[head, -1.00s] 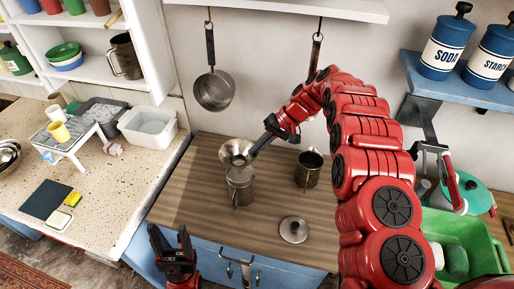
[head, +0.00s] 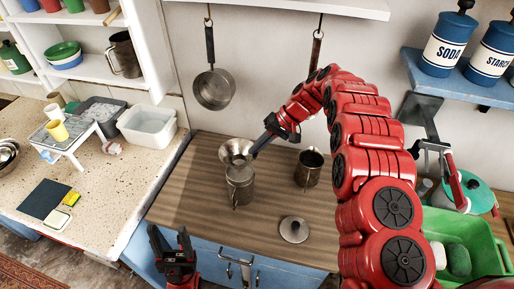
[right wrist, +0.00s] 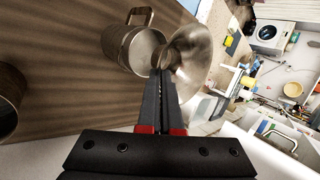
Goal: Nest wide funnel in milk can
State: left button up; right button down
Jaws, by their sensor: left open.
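The wide metal funnel (head: 234,149) is at the far side of a metal can (head: 239,187) that stands upright on the wooden counter. My right gripper (head: 257,150) is shut on the funnel's edge. In the right wrist view, its fingers (right wrist: 163,84) are close together at the funnel (right wrist: 200,48), and the can (right wrist: 137,50) with its handle is beside it. The funnel's spout is hidden, and I cannot tell whether funnel and can touch. My left gripper (head: 173,247) is open and empty, low at the counter's front.
A second metal can (head: 308,168) stands to the right on the counter (head: 270,205). A round metal lid (head: 294,229) lies in front of it. A pan (head: 213,88) hangs on the wall behind. A green tub (head: 490,245) is at the right.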

dwell(0.7)
jog(key=shift+f+b, duration=0.2)
jog(key=shift+b, duration=0.15)
jog(key=shift+f, duration=0.15)
jog(key=shift+f+b, duration=1.15)
jog(key=shift+f, duration=0.25)
jog(key=shift+f, duration=0.25)
jog(key=shift+f+b, duration=0.8)
jog(key=shift+f, duration=0.2)
jog(key=shift+f+b, duration=0.2)
jog(key=shift+b, duration=0.2)
dwell(0.5)
